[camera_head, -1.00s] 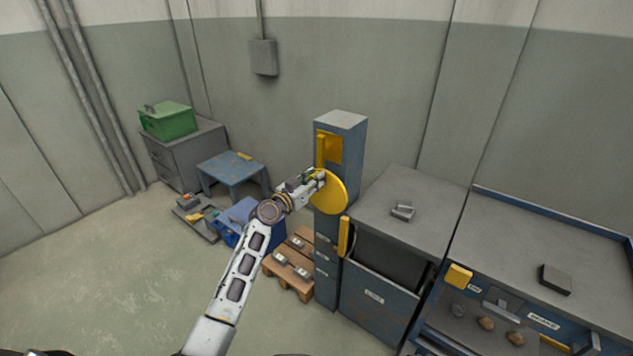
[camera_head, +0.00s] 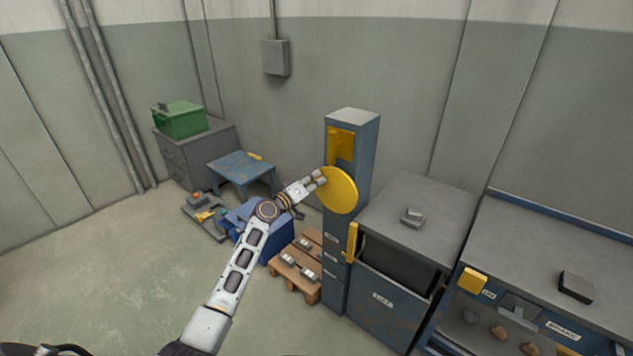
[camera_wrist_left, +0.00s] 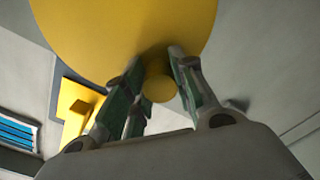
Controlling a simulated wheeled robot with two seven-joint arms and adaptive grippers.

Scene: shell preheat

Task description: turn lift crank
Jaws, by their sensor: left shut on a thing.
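The lift crank is a round yellow disc (camera_head: 341,192) on the front of a blue-grey column (camera_head: 350,150). My left gripper (camera_head: 320,178) is at the disc's upper left edge. In the left wrist view the yellow disc (camera_wrist_left: 120,30) fills the top. A round yellow knob (camera_wrist_left: 159,88) sticks out from it, and the fingers of my left gripper (camera_wrist_left: 158,85) are around the knob, shut on it. The gripper hides the knob in the head view. My right gripper is not in view.
A grey-topped cabinet (camera_head: 440,200) stands right of the column, with a small metal block (camera_head: 412,217) on it. A wooden pallet (camera_head: 290,277) and a blue table (camera_head: 240,166) are on the left. The floor (camera_head: 90,270) at front left is clear.

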